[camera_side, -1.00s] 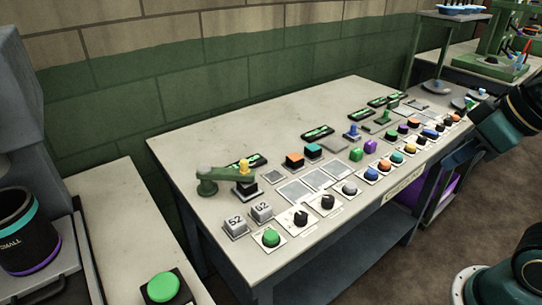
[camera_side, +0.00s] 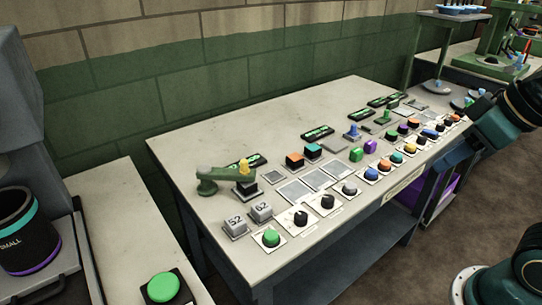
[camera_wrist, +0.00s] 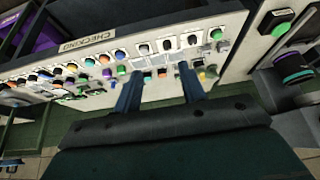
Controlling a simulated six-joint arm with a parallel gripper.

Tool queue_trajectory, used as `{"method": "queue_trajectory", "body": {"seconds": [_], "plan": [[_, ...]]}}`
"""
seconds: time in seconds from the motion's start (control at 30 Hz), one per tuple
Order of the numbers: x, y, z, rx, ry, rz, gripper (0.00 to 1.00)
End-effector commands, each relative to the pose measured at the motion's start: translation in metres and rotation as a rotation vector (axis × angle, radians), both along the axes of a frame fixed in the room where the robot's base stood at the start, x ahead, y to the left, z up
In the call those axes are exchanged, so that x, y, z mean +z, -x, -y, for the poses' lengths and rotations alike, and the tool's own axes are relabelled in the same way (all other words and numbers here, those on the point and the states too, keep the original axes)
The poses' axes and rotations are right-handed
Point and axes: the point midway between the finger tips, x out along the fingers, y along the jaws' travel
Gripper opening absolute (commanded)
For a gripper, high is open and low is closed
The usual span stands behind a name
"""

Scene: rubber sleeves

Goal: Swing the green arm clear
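The green arm (camera_side: 212,178) is at the left end of the console table in the side view. Its rounded end is at the left, and its bar reaches right to a black block topped by a yellow knob (camera_side: 244,168). In the wrist view the green arm (camera_wrist: 211,71) is small, partly hidden beyond the right finger. My gripper (camera_wrist: 159,70) has its two blue fingers wide apart with nothing held between them.
The console table (camera_side: 220,120) carries rows of buttons, dials and blocks. The back of the tabletop is bare. A separate green button (camera_side: 163,287) and a dark cup (camera_side: 25,232) are at the left.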

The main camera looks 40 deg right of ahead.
Motion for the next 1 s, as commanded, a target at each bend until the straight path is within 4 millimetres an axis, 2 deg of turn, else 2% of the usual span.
{"method": "queue_trajectory", "body": {"seconds": [0.27,0.6,1.0], "plan": [[0.021,-0.037,-0.012,0.106,0.009,-0.023,0.4],[0.048,-0.112,-0.035,0.318,0.025,-0.053,0.4],[0.051,-0.205,-0.059,0.572,0.04,-0.08,0.4]]}}
